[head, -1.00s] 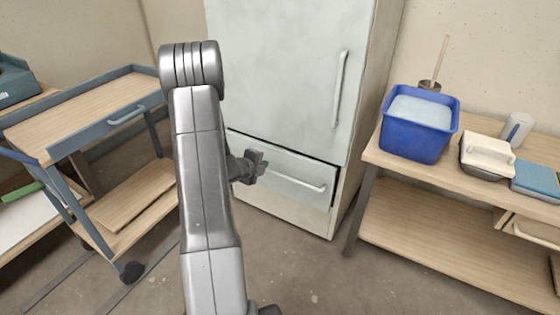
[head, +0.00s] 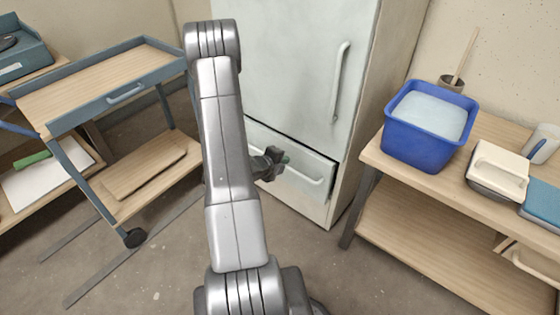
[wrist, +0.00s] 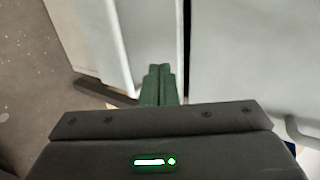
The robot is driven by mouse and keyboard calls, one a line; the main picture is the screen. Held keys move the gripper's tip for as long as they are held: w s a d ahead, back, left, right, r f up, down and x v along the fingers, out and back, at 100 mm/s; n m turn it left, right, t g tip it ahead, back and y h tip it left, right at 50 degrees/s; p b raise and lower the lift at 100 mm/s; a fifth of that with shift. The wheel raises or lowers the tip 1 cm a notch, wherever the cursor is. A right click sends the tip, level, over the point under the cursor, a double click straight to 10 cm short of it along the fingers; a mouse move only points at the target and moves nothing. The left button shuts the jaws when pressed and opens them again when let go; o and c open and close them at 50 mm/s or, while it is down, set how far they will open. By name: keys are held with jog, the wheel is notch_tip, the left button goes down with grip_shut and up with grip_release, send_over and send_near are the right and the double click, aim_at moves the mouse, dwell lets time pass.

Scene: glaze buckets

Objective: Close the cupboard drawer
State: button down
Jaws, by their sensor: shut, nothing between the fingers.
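The pale cupboard (head: 295,70) stands in the middle of the head view. Its lower drawer (head: 318,193) is partly open, with a dark gap along its top edge and a horizontal bar handle on its front. My gripper (head: 284,160) is shut and empty, in front of the upper part of the drawer, left of most of its handle. In the wrist view the closed green fingers (wrist: 158,84) point at a pale panel beside a dark gap. I cannot tell whether they touch it. My arm hides the left part of the drawer.
A workbench (head: 375,158) on the right carries a blue bucket (head: 415,145), a cream-lidded container (head: 500,165) and a blue item (head: 542,200). A wooden-topped trolley (head: 75,95) stands on the left. The floor (head: 330,265) between them is clear.

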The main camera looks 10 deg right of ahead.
aim_at(302, 149)
jog(key=x, duration=0.4)
jog(key=r+x, duration=0.1)
jog(key=x, duration=0.1)
jog(key=shift+w+d, duration=0.25)
jog(key=shift+d, duration=0.1)
jog(key=shift+w+d, duration=0.5)
jog(key=shift+d, duration=0.05)
jog(key=shift+w+d+f+b, duration=0.1)
jog(key=shift+w+d+b, duration=0.65)
jog(key=shift+d, duration=0.3)
jog(key=shift+a, duration=0.1)
